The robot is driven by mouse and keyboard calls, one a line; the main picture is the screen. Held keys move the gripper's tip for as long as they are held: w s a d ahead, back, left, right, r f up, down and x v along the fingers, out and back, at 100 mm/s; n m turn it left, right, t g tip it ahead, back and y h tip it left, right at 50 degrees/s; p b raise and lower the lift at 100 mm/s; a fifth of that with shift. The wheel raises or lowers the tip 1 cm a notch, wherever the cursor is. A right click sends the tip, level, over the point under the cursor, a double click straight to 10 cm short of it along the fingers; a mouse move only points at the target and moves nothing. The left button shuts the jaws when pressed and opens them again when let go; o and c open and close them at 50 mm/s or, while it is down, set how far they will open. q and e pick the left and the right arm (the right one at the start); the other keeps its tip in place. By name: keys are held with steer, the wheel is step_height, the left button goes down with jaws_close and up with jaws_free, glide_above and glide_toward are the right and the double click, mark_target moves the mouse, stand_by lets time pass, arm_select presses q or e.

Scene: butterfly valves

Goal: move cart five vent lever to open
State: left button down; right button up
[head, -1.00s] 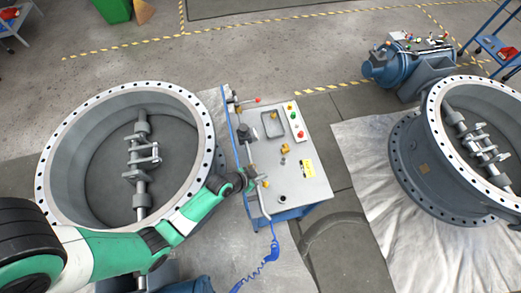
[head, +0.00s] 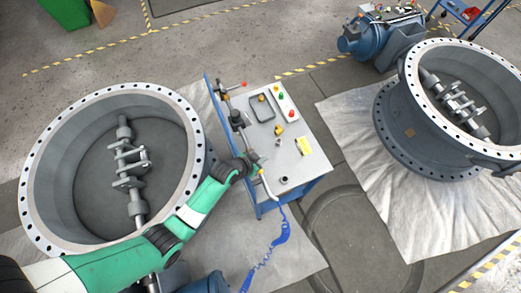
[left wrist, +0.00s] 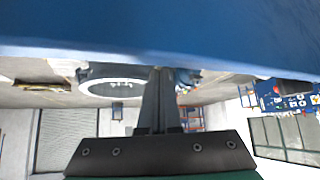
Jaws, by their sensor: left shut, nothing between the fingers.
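A blue-framed cart with a grey top (head: 309,168) stands between the two big valve bodies. Pipework runs along its left edge, with a red-tipped lever (head: 229,88) at the far end. A pale curved pipe (head: 268,188) hangs at the near end. I cannot tell which fitting is the vent lever; labels are too small to read. My left gripper (head: 254,165) is at the near half of the cart's left edge, close to the pipework; contact is unclear. In the left wrist view its fingers (left wrist: 158,98) are together and empty, under a large blue surface (left wrist: 170,25). My right gripper is not in view.
A large flanged valve body (head: 50,125) stands left of the cart, another (head: 400,130) at right. The cart top carries a button box (head: 286,107), a tray and a yellow tag (head: 304,146). A blue coiled hose (head: 281,232) hangs in front.

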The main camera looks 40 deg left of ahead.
arm_select(q)
steer(key=r, duration=0.1)
steer(key=s+r+p, duration=0.1)
steer(key=a+r, duration=0.1)
steer(key=r, duration=0.1)
steer(key=shift+s+r, duration=0.1)
steer(key=shift+s, duration=0.2)
steer(key=p+v, duration=0.2)
steer(key=a+p+v, duration=0.1)
steer(key=p+v, duration=0.1)
steer(key=shift+s+r, duration=0.15)
steer(key=shift+r, duration=0.15)
